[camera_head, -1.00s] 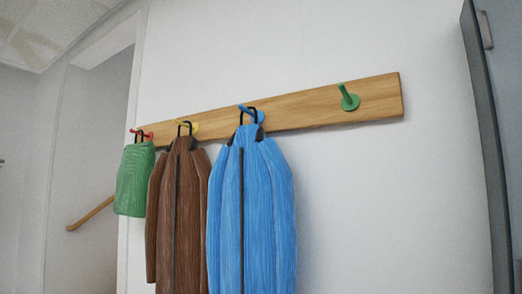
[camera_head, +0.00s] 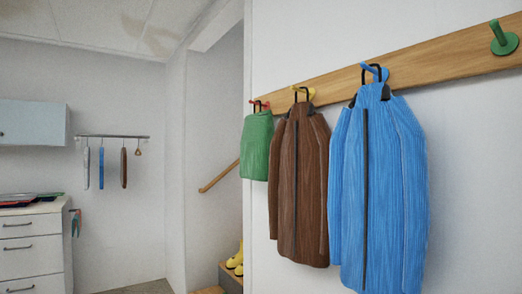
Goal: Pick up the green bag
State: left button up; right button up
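The green bag (camera_head: 257,147) hangs by a dark handle from the red peg (camera_head: 260,103) at the left end of a wooden peg rail (camera_head: 440,61). It is beside the wall's left edge. A brown coat (camera_head: 302,185) hangs just right of it from a yellow peg and comes close to its right side. A blue coat (camera_head: 381,190) hangs further right from a blue peg. Neither of my grippers shows in the view.
The green peg (camera_head: 503,38) at the right is empty. Left of the wall is an opening with a handrail (camera_head: 219,176) and yellow footwear (camera_head: 236,262) on a step. A white drawer unit (camera_head: 32,250) stands at far left, below a wall cabinet (camera_head: 33,123) and a rail of hanging items (camera_head: 112,137).

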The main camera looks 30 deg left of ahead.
aim_at(259, 130)
jog(key=k+j+u, duration=0.1)
jog(key=j+u, duration=0.4)
jog(key=u, duration=0.25)
jog(key=k+j+u, duration=0.1)
jog(key=j+u, duration=0.25)
jog(key=i+j+u, duration=0.1)
jog(key=u, duration=0.3)
jog(key=i+j+u, duration=0.1)
jog(key=j+u, duration=0.15)
jog(key=u, duration=0.15)
jog(key=i+j+u, duration=0.1)
jog(key=u, duration=0.3)
jog(key=i, duration=1)
jog(key=i+z, duration=0.2)
jog(key=i, duration=0.25)
jog(key=i+j+z, duration=0.15)
jog(key=i, duration=0.35)
jog(key=i+j+z, duration=0.2)
jog(key=i, duration=0.25)
jog(key=i+z, duration=0.2)
jog(key=z, duration=0.2)
jog(key=i+z, duration=0.15)
jog(key=z, duration=0.25)
jog(key=i+j+z, duration=0.15)
jog(key=z, duration=0.25)
jog(key=i+j+z, duration=0.15)
jog(key=z, duration=0.25)
